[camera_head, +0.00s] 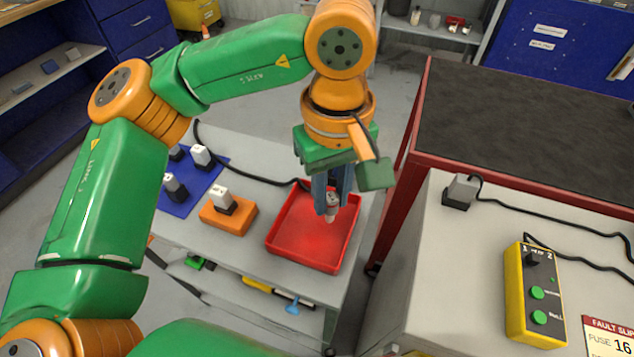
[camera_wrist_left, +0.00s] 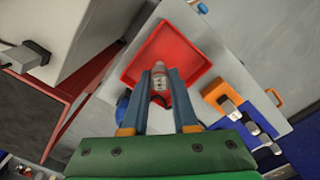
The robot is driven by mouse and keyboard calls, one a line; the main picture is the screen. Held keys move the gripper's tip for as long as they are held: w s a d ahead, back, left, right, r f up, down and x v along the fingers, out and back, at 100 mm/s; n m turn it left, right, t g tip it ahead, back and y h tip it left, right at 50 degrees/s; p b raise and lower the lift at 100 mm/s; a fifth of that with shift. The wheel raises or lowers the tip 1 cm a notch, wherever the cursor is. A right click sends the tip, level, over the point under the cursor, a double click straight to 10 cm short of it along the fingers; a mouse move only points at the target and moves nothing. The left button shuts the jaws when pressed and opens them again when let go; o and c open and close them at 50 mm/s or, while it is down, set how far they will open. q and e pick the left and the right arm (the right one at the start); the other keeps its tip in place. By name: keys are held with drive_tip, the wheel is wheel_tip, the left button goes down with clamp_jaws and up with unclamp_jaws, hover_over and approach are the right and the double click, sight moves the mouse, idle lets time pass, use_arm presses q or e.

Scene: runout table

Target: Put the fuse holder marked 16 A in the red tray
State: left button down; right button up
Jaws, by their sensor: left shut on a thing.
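The tray (camera_wrist_left: 133,69) otherwise looks empty. I cannot tell whether the holder touches the tray floor. My right gripper is not in view.
An orange block (camera_head: 240,222) with a white-topped piece stands left of the tray. A blue mat (camera_head: 207,178) with several similar pieces lies farther left.

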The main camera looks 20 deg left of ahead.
use_arm(q)
drive_tip(key=a+f, duration=0.1)
drive_tip(key=w+a+f, duration=0.2)
drive_tip(key=f, duration=0.1)
drive_tip(key=shift+w+a+f+p, duration=0.1)
drive_tip(key=shift+p, duration=0.25)
wheel_tip(320, 180, down, 3)
drive_tip(key=shift+r, duration=0.1)
drive_tip(key=shift+f, duration=0.3)
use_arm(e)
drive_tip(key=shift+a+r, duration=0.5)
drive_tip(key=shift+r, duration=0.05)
use_arm(q)
drive_tip(key=shift+f, duration=0.2)
drive_tip(key=c, duration=0.7)
unclamp_jaws()
drive_tip(key=shift+r, duration=0.25)
wheel_tip(320, 180, up, 12)
drive_tip(key=shift+r, duration=0.1)
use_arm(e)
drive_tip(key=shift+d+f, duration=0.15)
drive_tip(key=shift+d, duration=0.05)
